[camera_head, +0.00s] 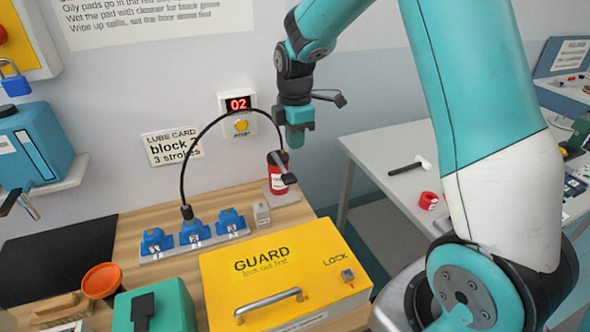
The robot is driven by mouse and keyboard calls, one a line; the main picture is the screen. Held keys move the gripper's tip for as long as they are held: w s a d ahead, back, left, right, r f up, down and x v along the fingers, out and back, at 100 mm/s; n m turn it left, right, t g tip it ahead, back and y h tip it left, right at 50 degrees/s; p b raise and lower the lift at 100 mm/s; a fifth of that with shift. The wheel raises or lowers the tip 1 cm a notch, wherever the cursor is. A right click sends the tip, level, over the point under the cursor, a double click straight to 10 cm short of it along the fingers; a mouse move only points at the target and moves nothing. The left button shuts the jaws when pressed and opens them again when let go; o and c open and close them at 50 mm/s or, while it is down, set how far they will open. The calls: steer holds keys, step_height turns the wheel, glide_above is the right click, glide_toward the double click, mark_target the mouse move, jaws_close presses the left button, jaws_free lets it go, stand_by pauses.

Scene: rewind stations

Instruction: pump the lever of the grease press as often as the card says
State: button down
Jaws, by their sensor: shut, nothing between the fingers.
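The grease press (277,187) is a red cylinder at the back right of the wooden bench. A black hose (193,140) arches from the press to the middle of the blue blocks (194,231). The lube card (172,147) on the wall reads "block 2, 3 strokes", the block number being partly hard to read. A red counter (238,104) above a yellow button shows 02. My gripper (296,141) is shut and empty, pointing down above and slightly right of the press, apart from the lever.
A yellow guard box (285,262) with a handle fills the bench front. An orange bowl (101,279) and green box (153,306) are front left. A white table (385,150) stands at right.

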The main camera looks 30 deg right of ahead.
mark_target(294, 180)
step_height(294, 180, down, 10)
steer(key=p, duration=0.3)
steer(key=shift+a, duration=0.1)
